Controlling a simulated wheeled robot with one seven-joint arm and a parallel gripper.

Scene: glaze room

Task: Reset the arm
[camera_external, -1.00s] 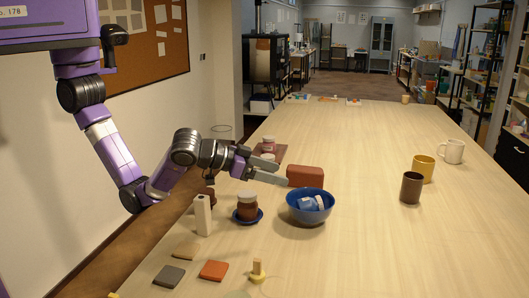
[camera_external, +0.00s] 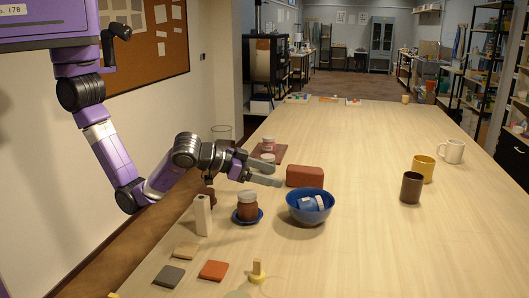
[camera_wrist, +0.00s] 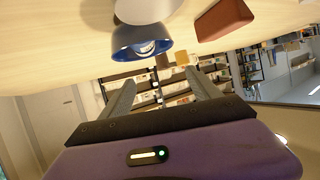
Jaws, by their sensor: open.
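My gripper (camera_external: 266,174) is open and empty, held above the left side of the table, left of a reddish-brown block (camera_external: 305,176). Its two grey fingers also show spread apart in the wrist view (camera_wrist: 160,98). The block stands on the table behind a blue bowl (camera_external: 310,214) that holds blue-and-white items. In the wrist view the picture is upside down, with the bowl (camera_wrist: 142,40) and the block (camera_wrist: 222,18) near the top.
A brown-red jar on a blue saucer (camera_external: 247,221) and a white upright block (camera_external: 203,214) stand near my arm. Flat tiles (camera_external: 214,271) lie in front. A dark cup (camera_external: 411,188), yellow mug (camera_external: 423,169) and white mug (camera_external: 452,151) stand right. The table's middle is clear.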

